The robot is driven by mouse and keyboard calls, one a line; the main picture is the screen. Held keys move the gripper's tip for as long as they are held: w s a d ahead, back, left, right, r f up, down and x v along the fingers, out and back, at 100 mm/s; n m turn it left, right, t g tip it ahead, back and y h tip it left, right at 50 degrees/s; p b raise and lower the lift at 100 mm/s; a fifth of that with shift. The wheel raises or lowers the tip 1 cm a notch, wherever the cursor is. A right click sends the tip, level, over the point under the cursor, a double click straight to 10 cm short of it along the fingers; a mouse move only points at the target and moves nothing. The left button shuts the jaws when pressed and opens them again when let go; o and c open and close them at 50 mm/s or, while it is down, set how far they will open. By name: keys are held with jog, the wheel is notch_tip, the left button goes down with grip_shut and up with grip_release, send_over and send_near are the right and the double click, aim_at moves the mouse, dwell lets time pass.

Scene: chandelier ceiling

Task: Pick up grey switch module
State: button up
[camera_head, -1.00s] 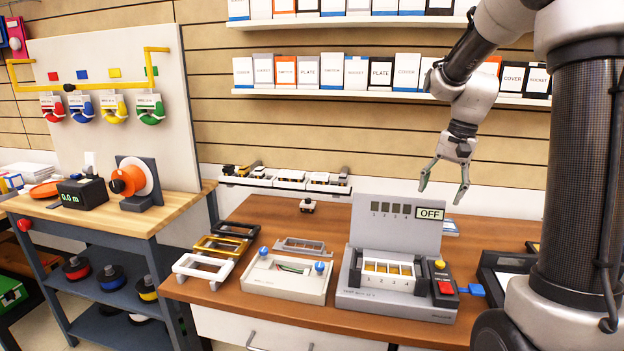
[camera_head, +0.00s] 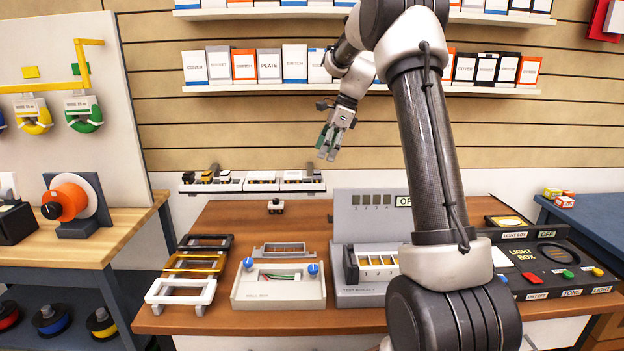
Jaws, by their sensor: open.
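A narrow rack (camera_head: 250,188) at the back of the brown workbench holds several small modules in white, black and tan. They are too small for me to tell which one is the grey switch module. One small dark and white piece (camera_head: 276,206) sits just in front of the rack. My gripper (camera_head: 327,155) is open and empty, pointing down in the air above and near the right end of the rack. It touches nothing.
A grey test box (camera_head: 362,297) with an upright panel stands right of the well box (camera_head: 279,290); my arm partly covers it. White, tan and black frames (camera_head: 180,295) lie at left. A light box (camera_head: 540,265) is at right. Shelves of cartons (camera_head: 360,89) hang behind.

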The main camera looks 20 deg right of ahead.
aim_at(315, 171)
jog(key=shift+a+f+m, duration=0.25)
jog(key=shift+f+m, duration=0.05)
jog(key=shift+f, duration=0.15)
jog(key=x, duration=0.6)
jog(key=shift+w+a+f, duration=0.1)
jog(key=shift+w+f, duration=0.15)
jog(key=shift+f, duration=0.15)
jog(key=c, duration=1.1)
